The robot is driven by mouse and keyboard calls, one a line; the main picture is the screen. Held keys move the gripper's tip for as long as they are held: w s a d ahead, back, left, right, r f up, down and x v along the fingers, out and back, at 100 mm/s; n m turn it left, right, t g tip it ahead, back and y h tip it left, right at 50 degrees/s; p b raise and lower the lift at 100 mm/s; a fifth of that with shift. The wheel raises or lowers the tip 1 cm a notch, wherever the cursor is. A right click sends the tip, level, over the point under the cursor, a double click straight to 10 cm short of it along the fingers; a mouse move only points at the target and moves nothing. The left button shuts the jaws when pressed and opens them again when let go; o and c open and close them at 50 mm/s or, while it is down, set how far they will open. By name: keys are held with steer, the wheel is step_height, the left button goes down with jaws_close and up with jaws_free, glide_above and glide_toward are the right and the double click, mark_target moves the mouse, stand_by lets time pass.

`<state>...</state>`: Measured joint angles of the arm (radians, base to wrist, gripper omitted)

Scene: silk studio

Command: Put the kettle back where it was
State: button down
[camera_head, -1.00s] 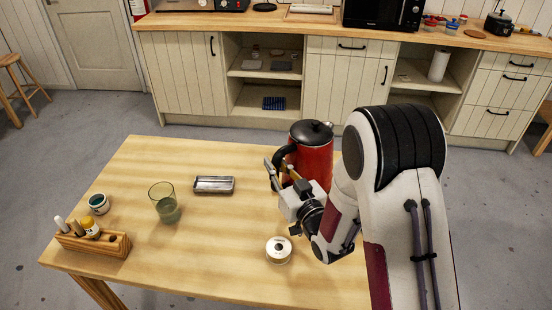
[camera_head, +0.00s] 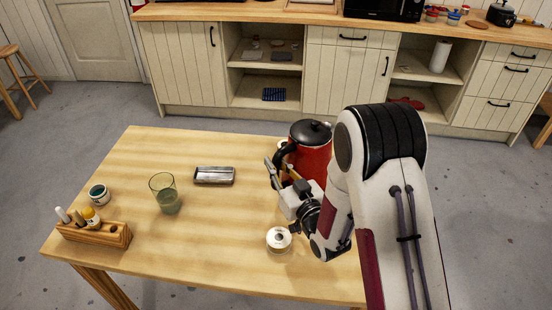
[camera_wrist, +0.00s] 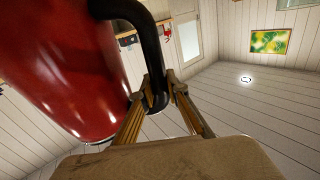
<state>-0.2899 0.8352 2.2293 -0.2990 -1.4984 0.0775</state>
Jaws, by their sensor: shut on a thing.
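The red kettle (camera_head: 314,163) with its black lid and black handle is at the table's right side in the head view, partly hidden by my arm. In the wrist view the kettle (camera_wrist: 70,70) fills the upper left, and its black handle (camera_wrist: 150,50) runs down between my fingers. My gripper (camera_head: 278,174) is shut on the handle; its fingers (camera_wrist: 163,103) show on both sides of it in the wrist view. The kettle looks upright. I cannot tell whether its base is touching the table.
On the wooden table (camera_head: 215,240) are a metal tin (camera_head: 214,175), a green glass (camera_head: 164,193), a white roll (camera_head: 279,239), a small jar (camera_head: 99,194) and a wooden holder (camera_head: 95,235) with bottles. The table's middle is clear. A counter (camera_head: 250,12) stands behind.

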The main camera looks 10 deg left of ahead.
steer(key=shift+f, duration=0.5)
steer(key=c, duration=2.4)
jaws_free()
steer(key=shift+f, duration=0.2)
steer(key=o, duration=0.4)
steer(key=shift+r, duration=0.15)
steer(key=shift+v, duration=6)
